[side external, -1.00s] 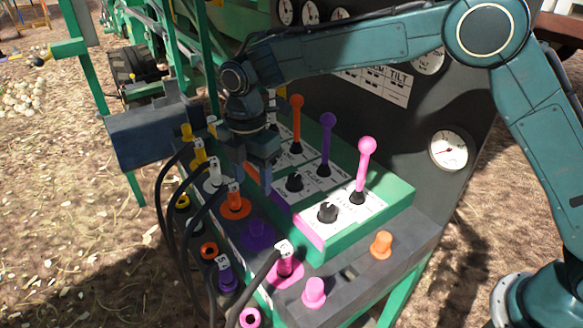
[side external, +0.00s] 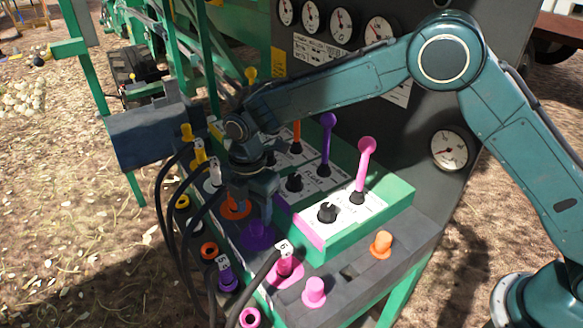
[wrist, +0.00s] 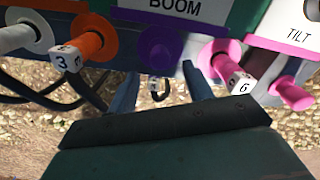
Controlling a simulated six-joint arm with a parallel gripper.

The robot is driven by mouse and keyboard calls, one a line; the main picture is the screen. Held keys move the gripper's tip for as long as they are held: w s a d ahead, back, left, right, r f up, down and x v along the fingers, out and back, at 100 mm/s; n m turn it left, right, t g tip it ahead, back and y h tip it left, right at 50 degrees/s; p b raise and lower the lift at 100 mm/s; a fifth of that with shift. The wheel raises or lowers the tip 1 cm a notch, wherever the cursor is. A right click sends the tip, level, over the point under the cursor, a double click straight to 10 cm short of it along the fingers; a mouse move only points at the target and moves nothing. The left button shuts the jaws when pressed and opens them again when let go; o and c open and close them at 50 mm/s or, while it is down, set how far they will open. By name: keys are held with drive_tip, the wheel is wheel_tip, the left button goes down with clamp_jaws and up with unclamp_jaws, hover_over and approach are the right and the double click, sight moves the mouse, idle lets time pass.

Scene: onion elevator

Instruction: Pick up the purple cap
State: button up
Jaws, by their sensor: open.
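The purple cap (side external: 257,236) sits on a purple round base on the sloped front of the control panel. It also shows in the wrist view (wrist: 160,50), under the BOOM label, between an orange plug and a pink plug. My gripper (side external: 255,215) points down just above the cap, and its fingers partly hide it in the side view. In the wrist view my gripper (wrist: 160,88) has its fingers apart with the cap ahead, between their lines. Nothing is held. I cannot tell whether a finger touches the cap.
An orange plug marked 3 (wrist: 85,45) and a pink plug marked 6 (wrist: 228,68) flank the cap. Black cables hang at the left. Purple (side external: 326,140) and pink (side external: 364,165) levers stand behind. Pink (side external: 314,290) and orange (side external: 381,243) caps are at the right.

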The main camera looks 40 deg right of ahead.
sight(255, 224)
drive_tip(key=shift+f, duration=0.4)
drive_tip(key=shift+f, duration=2.6)
drive_tip(key=c, duration=1.1)
drive_tip(key=shift+o, duration=0.2)
drive_tip(key=shift+r, duration=0.2)
wheel_tip(255, 224, up, 20)
drive_tip(key=shift+f, duration=0.15)
